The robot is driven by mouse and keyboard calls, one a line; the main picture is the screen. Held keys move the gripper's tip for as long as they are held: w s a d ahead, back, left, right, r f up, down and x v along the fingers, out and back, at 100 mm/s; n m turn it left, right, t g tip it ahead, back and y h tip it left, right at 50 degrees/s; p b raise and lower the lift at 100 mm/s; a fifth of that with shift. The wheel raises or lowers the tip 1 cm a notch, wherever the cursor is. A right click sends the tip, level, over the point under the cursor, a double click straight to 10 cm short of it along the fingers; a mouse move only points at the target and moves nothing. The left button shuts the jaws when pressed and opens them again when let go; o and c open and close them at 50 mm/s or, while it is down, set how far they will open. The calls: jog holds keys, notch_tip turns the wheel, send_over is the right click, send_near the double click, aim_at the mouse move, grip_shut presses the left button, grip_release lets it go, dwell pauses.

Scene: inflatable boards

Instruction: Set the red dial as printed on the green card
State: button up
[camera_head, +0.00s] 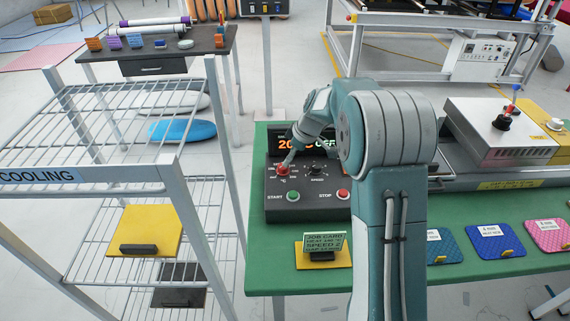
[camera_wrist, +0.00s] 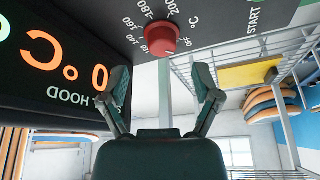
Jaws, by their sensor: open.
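The red dial (camera_head: 282,170) is on the dark control panel, with a °C scale around it. In the wrist view the red dial (camera_wrist: 160,40) lies beyond my fingertips, roughly centred between them and apart from both. The green card (camera_head: 321,241) stands upright in a black holder on a yellow plate. It reads JOB CARD, a HEAT line that looks like 140 °C, and SPEED 2; the last line is unclear. My gripper (camera_head: 288,160) is open and empty at the dial; it also shows in the wrist view (camera_wrist: 164,82).
A black SPEED knob (camera_head: 317,169) sits right of the dial. The green START button (camera_head: 293,196) and red STOP button (camera_head: 344,195) are below. The lit display (camera_head: 292,145) stands behind. Coloured sample boards (camera_head: 496,244) lie right; a wire rack (camera_head: 115,180) stands left.

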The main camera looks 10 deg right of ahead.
aim_at(282, 166)
jog(key=x, duration=0.4)
jog(key=shift+a, duration=0.35)
jog(key=shift+f, duration=0.25)
jog(key=shift+d, duration=0.1)
jog(key=shift+d, duration=0.1)
jog(key=shift+c, duration=1.3)
grip_shut()
